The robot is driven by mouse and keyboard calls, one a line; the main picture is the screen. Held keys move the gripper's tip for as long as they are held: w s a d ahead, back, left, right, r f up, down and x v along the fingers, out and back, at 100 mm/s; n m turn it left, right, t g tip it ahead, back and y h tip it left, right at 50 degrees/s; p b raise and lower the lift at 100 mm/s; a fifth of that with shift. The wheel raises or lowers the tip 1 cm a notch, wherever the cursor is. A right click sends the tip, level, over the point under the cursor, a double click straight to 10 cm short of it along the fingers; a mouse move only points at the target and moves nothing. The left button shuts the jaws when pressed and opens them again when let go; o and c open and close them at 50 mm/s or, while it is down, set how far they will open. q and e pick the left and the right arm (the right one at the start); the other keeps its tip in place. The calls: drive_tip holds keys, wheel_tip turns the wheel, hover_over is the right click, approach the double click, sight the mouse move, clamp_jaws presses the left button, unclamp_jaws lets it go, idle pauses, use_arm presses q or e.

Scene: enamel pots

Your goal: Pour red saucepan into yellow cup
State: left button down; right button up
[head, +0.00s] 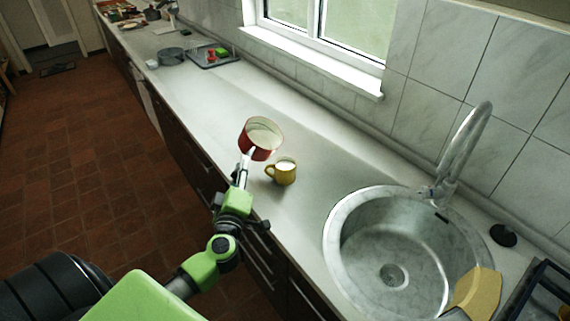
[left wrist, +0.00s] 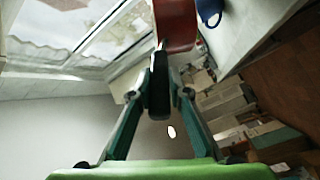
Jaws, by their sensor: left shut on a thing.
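The red saucepan (head: 256,153) has a pale inside and hangs in the air beside the yellow cup, just up and left of it in the head view. It looks tilted. My left gripper (head: 242,180) is shut on its handle; the left wrist view also shows the red saucepan (left wrist: 177,27) beyond the fingertips (left wrist: 159,90). The yellow cup (head: 284,176) stands upright on the counter with its handle to the left. Its inside looks white; I cannot tell whether that is contents or lining. No stream between them shows. My right gripper is out of view.
A round sink (head: 340,256) with a tall tap (head: 462,150) lies right of the cup. A tray (head: 222,60) and grey pan (head: 171,56) stand farther back. The counter (head: 215,110) between is clear.

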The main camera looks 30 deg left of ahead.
use_arm(q)
drive_tip(key=shift+w+r, duration=0.15)
drive_tip(key=shift+w, duration=0.15)
drive_tip(key=shift+d, duration=0.1)
drive_tip(key=shift+s+d+r, duration=0.15)
drive_tip(key=shift+s+d, duration=0.05)
drive_tip(key=shift+w+m, duration=0.25)
drive_tip(key=shift+m, duration=0.05)
drive_tip(key=shift+b, duration=0.3)
drive_tip(key=shift+s+d, duration=0.15)
drive_tip(key=shift+s, duration=0.05)
drive_tip(key=shift+w+d, duration=0.1)
drive_tip(key=shift+w, duration=0.15)
drive_tip(key=shift+r, duration=0.1)
